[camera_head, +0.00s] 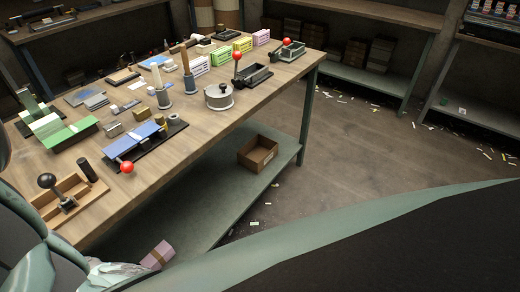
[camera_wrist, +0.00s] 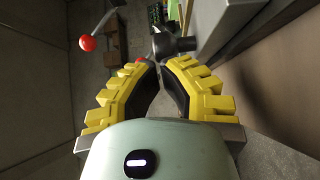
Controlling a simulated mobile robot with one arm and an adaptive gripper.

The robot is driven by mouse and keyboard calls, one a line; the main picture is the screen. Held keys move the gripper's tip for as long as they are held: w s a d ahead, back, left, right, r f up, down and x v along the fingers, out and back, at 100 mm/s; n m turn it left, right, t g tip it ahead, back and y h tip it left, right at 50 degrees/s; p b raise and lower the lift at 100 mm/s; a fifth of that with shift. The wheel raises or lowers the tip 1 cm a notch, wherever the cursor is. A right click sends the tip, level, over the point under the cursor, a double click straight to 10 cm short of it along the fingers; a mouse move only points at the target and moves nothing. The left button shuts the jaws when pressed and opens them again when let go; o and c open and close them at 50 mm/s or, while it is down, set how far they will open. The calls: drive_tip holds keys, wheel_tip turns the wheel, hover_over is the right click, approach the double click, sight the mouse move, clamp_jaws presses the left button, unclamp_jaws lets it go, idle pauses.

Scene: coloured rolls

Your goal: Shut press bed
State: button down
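A small press with a blue flat plate on a black base and a red ball knob (camera_head: 133,146) lies near the front edge of the workbench (camera_head: 200,125). I cannot tell for certain that the blue plate (camera_head: 128,148) is the press bed. Two more black devices with red ball levers (camera_head: 254,75) (camera_head: 290,48) stand farther right. My gripper (camera_wrist: 161,64) has yellow ribbed fingers whose tips come close together, with nothing visible between them. A black knob on a lever (camera_wrist: 168,45) shows just beyond the tips. A red ball (camera_wrist: 87,43) shows to their left. The head view does not show my gripper.
A wooden tray with a black ball lever (camera_head: 58,196) lies at the bench's near left. Stamps, a round metal pot (camera_head: 218,96) and coloured stacks crowd the bench top. A cardboard box (camera_head: 258,152) sits on the lower shelf. The floor right of the bench is mostly clear.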

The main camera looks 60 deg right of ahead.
drive_tip(key=w+b, duration=0.3)
drive_tip(key=w, duration=0.6)
drive_tip(key=shift+w+d+f, duration=0.1)
drive_tip(key=shift+w+b, duration=0.4)
drive_tip(key=shift+w, duration=0.4)
